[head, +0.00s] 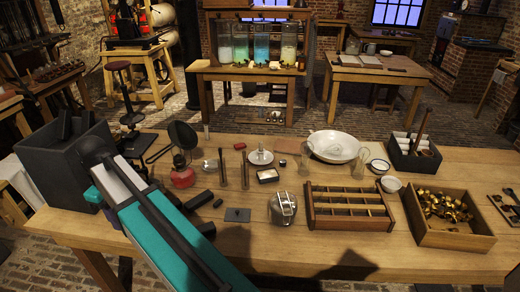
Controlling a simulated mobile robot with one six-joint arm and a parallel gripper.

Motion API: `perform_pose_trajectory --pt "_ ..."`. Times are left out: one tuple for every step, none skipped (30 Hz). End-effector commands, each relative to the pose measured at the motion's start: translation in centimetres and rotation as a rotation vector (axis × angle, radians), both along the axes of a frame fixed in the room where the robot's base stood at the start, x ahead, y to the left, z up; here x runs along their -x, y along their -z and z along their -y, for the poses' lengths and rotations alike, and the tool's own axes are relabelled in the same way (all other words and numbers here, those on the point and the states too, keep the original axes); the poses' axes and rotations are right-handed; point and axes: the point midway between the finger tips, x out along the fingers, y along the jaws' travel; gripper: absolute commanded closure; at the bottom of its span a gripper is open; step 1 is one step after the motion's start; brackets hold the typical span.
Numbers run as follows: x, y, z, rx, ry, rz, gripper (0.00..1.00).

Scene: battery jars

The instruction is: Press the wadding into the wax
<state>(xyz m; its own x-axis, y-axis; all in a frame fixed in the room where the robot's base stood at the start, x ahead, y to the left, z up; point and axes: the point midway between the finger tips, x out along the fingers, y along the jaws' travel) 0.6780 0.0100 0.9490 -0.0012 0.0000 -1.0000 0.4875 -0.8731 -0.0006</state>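I cannot tell for certain which things are the wadding and the wax. White rolls (405,142) lie in a dark open box at the right back of the table and may be wadding. A small dark tin (268,176) with a pale filling sits at the table's middle and may hold wax. My teal and white arm (165,225) crosses the left front, reaching up and left to a dark joint. I cannot make out my gripper's fingers at its end.
A dark box (65,172) is at far left. The front middle is clear.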

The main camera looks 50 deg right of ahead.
Motion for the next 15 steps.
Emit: perform_pose_trajectory --pt "0.01 0.00 0.15 0.000 0.003 0.000 0.81" --pt "0.01 0.00 0.21 0.000 0.004 0.000 0.81" --pt "0.00 0.00 0.29 0.000 0.005 0.000 0.81" --pt "0.00 0.00 0.33 0.000 0.006 0.000 0.81" --pt "0.00 0.00 0.38 0.000 0.006 0.000 0.81" --pt "0.00 0.00 0.41 0.000 0.007 0.000 0.81" --pt "0.00 0.00 0.43 0.000 0.007 0.000 0.81" --pt "0.00 0.00 0.46 0.000 0.007 0.000 0.81" --pt "0.00 0.00 0.47 0.000 0.008 0.000 0.81" --pt "0.00 0.00 0.48 0.000 0.008 0.000 0.81" --pt "0.00 0.00 0.49 0.000 0.008 0.000 0.81" --pt "0.00 0.00 0.49 0.000 0.008 0.000 0.81" --pt "0.00 0.00 0.50 0.000 0.008 0.000 0.81" --pt "0.00 0.00 0.51 0.000 0.008 0.000 0.81" --pt "-0.01 0.00 0.52 0.000 0.009 0.000 0.81"
